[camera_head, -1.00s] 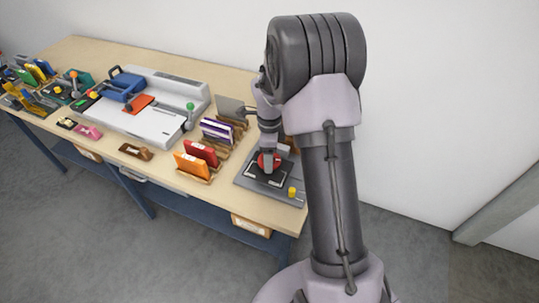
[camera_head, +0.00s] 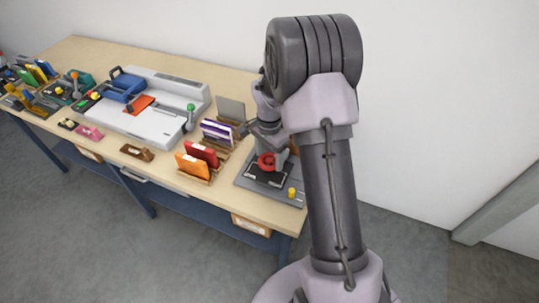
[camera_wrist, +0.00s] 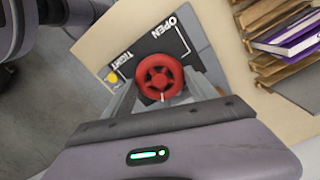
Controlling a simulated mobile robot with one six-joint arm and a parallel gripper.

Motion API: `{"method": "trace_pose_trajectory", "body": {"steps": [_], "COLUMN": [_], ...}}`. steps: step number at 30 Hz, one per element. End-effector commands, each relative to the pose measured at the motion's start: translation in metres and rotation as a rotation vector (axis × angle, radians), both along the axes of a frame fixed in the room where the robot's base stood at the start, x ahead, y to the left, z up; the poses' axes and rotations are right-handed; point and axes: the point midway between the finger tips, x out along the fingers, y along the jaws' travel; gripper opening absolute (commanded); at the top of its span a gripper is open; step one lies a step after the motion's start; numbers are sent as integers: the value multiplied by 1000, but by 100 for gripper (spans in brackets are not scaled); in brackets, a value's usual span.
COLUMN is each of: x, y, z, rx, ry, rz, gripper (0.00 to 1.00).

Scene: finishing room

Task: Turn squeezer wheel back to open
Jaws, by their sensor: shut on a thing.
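The squeezer's red wheel (camera_wrist: 160,78) has spokes and a small white mark on its rim. It sits over a black plate (camera_wrist: 118,76) that reads OPEN and TIGHT. My gripper (camera_wrist: 162,92) is shut on the wheel, with one finger on each side of it. In the head view the red wheel (camera_head: 267,161) shows on the grey squeezer base (camera_head: 248,185) at the table's right end. My gripper (camera_head: 273,150) is partly hidden there. A yellow knob (camera_head: 292,192) sits at the base's near corner.
Wooden racks with red (camera_head: 202,154) and orange folders (camera_head: 193,167) and purple books (camera_head: 217,131) stand left of the squeezer. A white cutting machine (camera_head: 150,117) lies farther left. The wall is behind the table.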

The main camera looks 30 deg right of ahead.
Motion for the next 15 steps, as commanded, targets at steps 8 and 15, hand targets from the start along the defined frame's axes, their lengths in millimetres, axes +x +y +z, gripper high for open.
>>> {"method": "trace_pose_trajectory", "body": {"steps": [8, 15], "x": [1, 1], "y": [0, 0], "z": [2, 2], "rx": [-1, 1], "ry": [-1, -1], "rz": [259, 487], "gripper": [26, 26]}}
